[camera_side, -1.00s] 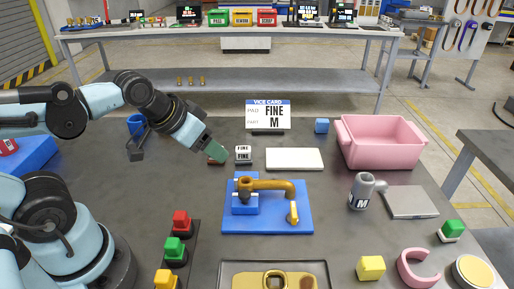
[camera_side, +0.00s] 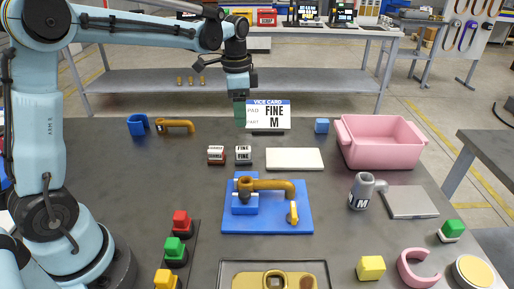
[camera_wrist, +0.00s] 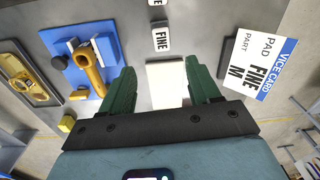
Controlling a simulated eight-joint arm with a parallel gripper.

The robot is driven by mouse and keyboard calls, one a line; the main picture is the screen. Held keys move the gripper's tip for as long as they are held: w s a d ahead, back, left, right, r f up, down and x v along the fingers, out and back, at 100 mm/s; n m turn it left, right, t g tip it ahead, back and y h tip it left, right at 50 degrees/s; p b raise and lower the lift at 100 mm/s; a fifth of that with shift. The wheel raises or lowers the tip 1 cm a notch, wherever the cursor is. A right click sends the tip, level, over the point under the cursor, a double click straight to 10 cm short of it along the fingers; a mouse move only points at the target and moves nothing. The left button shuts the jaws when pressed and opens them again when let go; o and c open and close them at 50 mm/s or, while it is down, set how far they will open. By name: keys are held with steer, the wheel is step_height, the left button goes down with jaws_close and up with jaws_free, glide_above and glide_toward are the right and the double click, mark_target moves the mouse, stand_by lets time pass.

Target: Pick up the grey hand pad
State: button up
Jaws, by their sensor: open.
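The grey hand pad (camera_side: 243,155) is a small block with a white "FINE" label on the bench, just left of a flat white plate (camera_side: 294,159). In the wrist view the grey pad (camera_wrist: 161,40) lies above the gap between the fingers. A reddish-brown pad (camera_side: 216,155) stands on its left, a small gap apart. My gripper (camera_side: 240,114) is raised above the bench beside the vice card (camera_side: 268,115), pointing down. Its green fingers (camera_wrist: 160,82) are apart and empty, with the white plate (camera_wrist: 166,86) seen below between them.
A blue-based vice (camera_side: 267,220) stands in front of the pads. A pink bin (camera_side: 380,142) and a grey mug-like part marked M (camera_side: 362,191) are at right. A blue holder (camera_side: 138,125) is at back left. Bench around the pads is mostly clear.

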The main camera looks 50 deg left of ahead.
mark_target(243, 148)
steer(key=shift+m, duration=0.3)
steer(key=f, duration=1.3)
steer(key=shift+w+a, duration=0.1)
steer(key=shift+w, duration=0.25)
steer(key=shift+c, duration=0.3)
steer(key=c, duration=1)
steer(key=shift+r, duration=0.2)
